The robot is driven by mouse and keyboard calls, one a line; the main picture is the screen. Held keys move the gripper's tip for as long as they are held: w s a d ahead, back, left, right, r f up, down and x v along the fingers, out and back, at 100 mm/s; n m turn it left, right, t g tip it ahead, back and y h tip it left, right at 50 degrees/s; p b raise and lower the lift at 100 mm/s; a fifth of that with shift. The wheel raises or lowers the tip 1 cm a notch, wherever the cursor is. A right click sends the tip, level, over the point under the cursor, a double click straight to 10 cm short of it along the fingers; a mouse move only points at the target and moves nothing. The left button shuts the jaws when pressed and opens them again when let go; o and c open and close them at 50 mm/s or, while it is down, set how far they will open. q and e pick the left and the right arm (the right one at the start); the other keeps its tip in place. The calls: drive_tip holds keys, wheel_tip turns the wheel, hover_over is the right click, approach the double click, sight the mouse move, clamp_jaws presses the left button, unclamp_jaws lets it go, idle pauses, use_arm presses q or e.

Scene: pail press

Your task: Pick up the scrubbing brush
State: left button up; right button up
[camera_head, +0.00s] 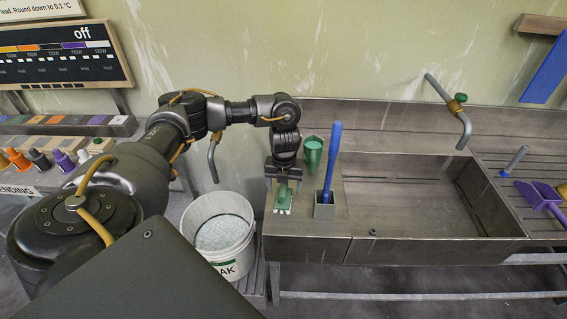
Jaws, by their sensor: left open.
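A small green scrubbing brush (283,201) with white bristles at its front end lies on the metal counter left of the sink. My left gripper (284,180) points down right over the back part of the brush and hides some of it. Its jaws are open. I cannot tell whether the fingers touch the brush. My right gripper is not in view.
A blue-handled tool (333,155) stands in a square metal holder (324,211) just right of the brush. A green scoop (313,152) is behind it. A white bucket (219,232) of pale granules stands to the left. The sink basin (420,195) looks empty.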

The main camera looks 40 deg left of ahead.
use_arm(q)
drive_tip(key=shift+s+d+f, duration=0.1)
drive_tip(key=shift+s+f, duration=0.05)
drive_tip(key=shift+f, duration=0.15)
wheel_tip(320, 180, down, 3)
drive_tip(key=shift+s+f+p, duration=0.15)
drive_tip(key=shift+f+p, duration=0.05)
drive_tip(key=shift+p, duration=0.2)
drive_tip(key=shift+f, duration=0.55)
drive_tip(key=shift+c, duration=0.8)
drive_tip(key=c, duration=1)
